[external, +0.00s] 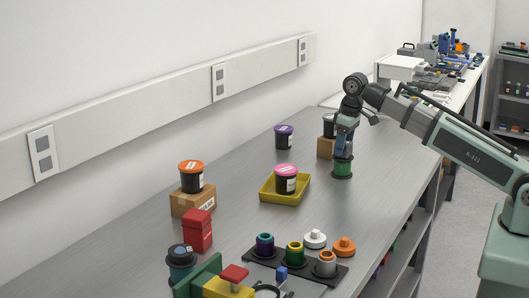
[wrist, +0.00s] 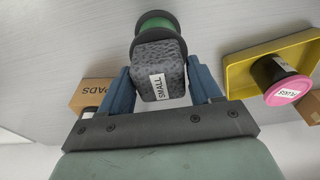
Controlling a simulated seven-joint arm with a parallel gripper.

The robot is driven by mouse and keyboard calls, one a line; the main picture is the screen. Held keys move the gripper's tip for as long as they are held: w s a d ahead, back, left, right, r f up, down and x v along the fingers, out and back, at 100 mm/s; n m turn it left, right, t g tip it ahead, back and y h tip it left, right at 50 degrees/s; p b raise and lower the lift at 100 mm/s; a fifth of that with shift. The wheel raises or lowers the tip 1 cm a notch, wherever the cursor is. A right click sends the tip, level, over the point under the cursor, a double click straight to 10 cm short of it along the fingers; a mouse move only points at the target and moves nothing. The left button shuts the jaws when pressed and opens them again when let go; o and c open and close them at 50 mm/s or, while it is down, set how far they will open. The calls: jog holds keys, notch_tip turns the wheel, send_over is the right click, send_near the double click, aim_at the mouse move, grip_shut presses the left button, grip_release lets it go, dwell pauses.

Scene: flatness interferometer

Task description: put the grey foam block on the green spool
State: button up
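The grey foam block (wrist: 158,62), speckled and with a white "SMALL" label, sits between the two blue fingers of my gripper (wrist: 160,72) in the wrist view. The fingertips appear to press against its two sides. The green spool (wrist: 156,24) has dark flanges and is just beyond the block, partly hidden by it. In the external view my gripper (external: 344,146) points down directly over the green spool (external: 342,168), which stands upright on the bench. I cannot tell whether the block touches the spool's top flange.
A yellow tray (external: 267,197) holding a pink-lidded jar (external: 286,182) is left of the spool. A cardboard box (external: 325,148) with a dark jar stands close behind the gripper. A purple-lidded jar (external: 284,138) stands farther back. The bench's right edge is close to the spool.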

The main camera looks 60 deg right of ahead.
aim_at(349, 142)
jog(key=o, duration=0.3)
notch_tip(349, 142, up, 12)
jog(key=s, duration=0.1)
jog(key=shift+s, duration=0.4)
dwell(0.3)
jog(key=shift+r, duration=0.1)
